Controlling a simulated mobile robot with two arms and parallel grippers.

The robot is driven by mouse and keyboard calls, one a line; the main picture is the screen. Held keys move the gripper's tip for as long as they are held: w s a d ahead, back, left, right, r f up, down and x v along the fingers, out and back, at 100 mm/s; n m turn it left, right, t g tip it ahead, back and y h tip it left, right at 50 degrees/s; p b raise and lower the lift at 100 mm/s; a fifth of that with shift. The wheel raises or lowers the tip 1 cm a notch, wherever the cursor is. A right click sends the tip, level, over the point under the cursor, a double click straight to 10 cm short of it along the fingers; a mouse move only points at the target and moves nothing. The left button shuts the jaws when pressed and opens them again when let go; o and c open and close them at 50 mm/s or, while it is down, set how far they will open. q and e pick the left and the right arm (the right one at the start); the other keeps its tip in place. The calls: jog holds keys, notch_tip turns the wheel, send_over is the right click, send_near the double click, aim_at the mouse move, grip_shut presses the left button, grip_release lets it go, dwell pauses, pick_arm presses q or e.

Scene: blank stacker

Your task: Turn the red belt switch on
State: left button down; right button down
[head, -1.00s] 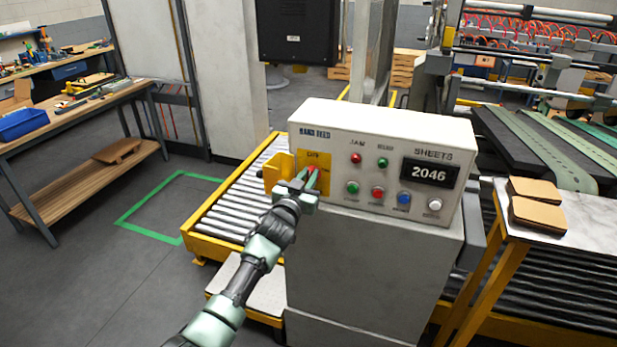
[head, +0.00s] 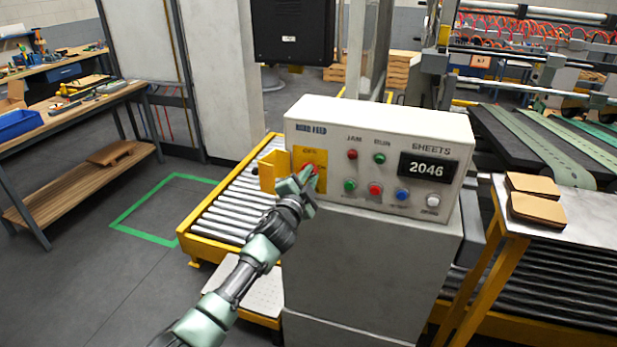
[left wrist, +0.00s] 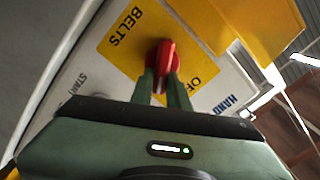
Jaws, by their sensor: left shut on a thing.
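The red belt switch (left wrist: 162,56) is a rotary knob on a yellow plate (left wrist: 140,38) marked BELTS and OFF in the left wrist view. In the head view the red switch (head: 309,169) shows at the left of the white control panel, partly hidden by my gripper. My left gripper (left wrist: 162,82) has its two green fingers closed on either side of the knob. In the head view the left gripper (head: 303,178) reaches the panel from the lower left. My right gripper is not in view.
A yellow flap (head: 273,171) stands out at the panel's left edge, close to my gripper. Several buttons and lamps sit right of the switch, with a display (head: 428,168) reading 2046. A roller conveyor (head: 237,205) lies behind and left of the cabinet.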

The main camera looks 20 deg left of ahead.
pick_arm(q)
jog(key=shift+d+f+m+b, duration=0.15)
jog(key=shift+f+m, duration=0.15)
jog(key=shift+m, duration=1.35)
jog(key=shift+f+m+b, duration=0.15)
jog(key=shift+f+m, duration=0.1)
jog(key=shift+m, duration=1.4)
jog(key=c, duration=1.4)
grip_release()
jog(key=shift+o, duration=0.2)
jog(key=s, duration=0.8)
jog(key=shift+b, duration=0.35)
